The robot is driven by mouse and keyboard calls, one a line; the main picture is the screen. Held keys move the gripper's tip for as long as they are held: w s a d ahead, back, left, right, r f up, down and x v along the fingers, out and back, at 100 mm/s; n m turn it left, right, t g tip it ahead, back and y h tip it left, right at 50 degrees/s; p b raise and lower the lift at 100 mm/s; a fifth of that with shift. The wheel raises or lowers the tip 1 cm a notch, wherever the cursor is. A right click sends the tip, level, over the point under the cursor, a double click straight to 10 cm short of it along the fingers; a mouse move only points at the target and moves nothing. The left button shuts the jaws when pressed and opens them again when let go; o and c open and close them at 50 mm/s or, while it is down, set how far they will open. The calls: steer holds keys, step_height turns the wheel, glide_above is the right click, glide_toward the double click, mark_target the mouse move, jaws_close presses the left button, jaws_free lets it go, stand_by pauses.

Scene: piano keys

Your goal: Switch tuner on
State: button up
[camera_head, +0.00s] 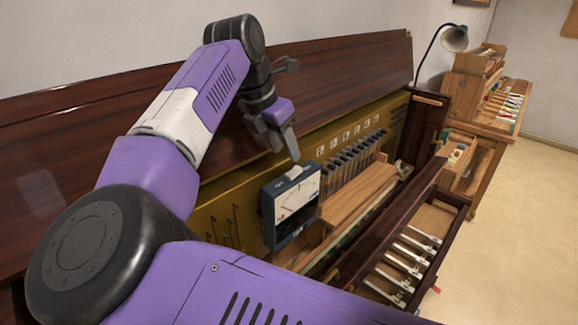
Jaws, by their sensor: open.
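The tuner (291,207) is a dark blue box with a white dial face, standing upright inside the opened piano, near the middle of the view. A light-coloured part (293,173) sits on its top. My gripper (284,152) is open and empty, just above the tuner and close to its top. I cannot tell whether a fingertip touches it. The tuner's lower edge and dial show clearly, but its back side is hidden.
The piano's brown lid (340,75) rises behind my arm. Hammers (350,163) and wooden parts lie right of the tuner. Several keys (405,258) lie in a tray at the lower right. A workbench (490,115) and lamp (454,39) stand at the back right. The floor (510,240) is clear.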

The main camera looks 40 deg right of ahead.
mark_target(291, 173)
steer(key=shift+w+a+f, duration=0.2)
steer(key=shift+w+f, duration=0.05)
steer(key=shift+p+x, duration=1.3)
steer(key=shift+x, duration=2.2)
jaws_close()
